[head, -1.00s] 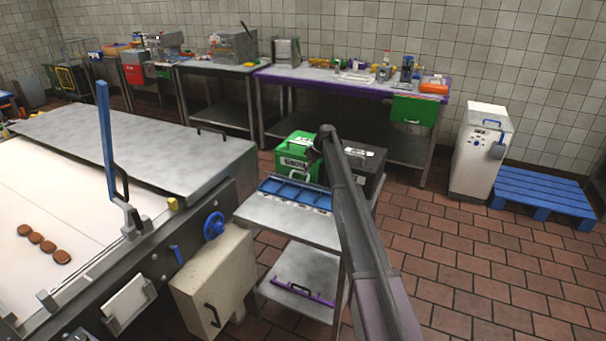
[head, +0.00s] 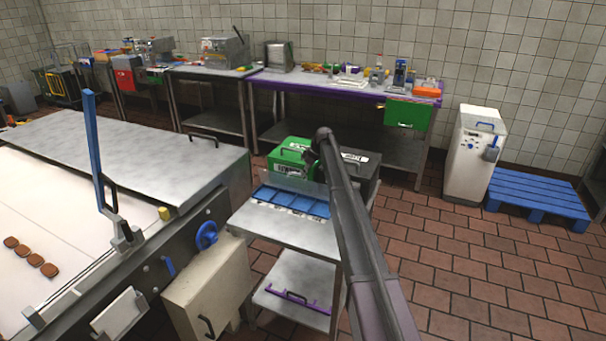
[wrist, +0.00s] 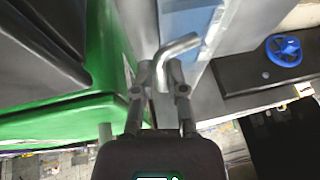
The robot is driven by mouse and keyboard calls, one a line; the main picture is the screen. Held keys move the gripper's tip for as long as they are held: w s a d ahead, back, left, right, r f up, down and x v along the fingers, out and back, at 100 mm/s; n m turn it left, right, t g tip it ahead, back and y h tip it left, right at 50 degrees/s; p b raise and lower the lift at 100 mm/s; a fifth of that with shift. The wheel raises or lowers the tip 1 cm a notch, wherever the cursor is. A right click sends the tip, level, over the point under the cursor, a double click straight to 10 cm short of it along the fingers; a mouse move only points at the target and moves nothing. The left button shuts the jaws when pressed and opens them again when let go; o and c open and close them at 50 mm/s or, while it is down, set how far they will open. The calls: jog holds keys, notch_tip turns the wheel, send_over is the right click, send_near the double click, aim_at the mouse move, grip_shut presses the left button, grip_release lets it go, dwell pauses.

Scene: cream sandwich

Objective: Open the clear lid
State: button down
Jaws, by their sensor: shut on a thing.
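The clear lid (head: 290,182) stands raised at the back edge of the blue tray (head: 288,203) on the small metal cart. Blue compartments of the tray show uncovered in front of it. In the wrist view my gripper (wrist: 162,76) is shut on a grey bent metal handle (wrist: 181,45), seemingly the lid's. Blue of the tray (wrist: 185,25) shows just beyond the handle. In the head view my arm hides the fingers and the tray's right end.
A purple-handled item (head: 292,299) lies on the cart's lower shelf.

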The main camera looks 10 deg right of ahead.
jog(key=shift+s, duration=0.1)
jog(key=c, duration=0.7)
grip_release()
jog(key=shift+f, duration=0.2)
jog(key=shift+r, duration=0.1)
jog(key=shift+w, duration=0.2)
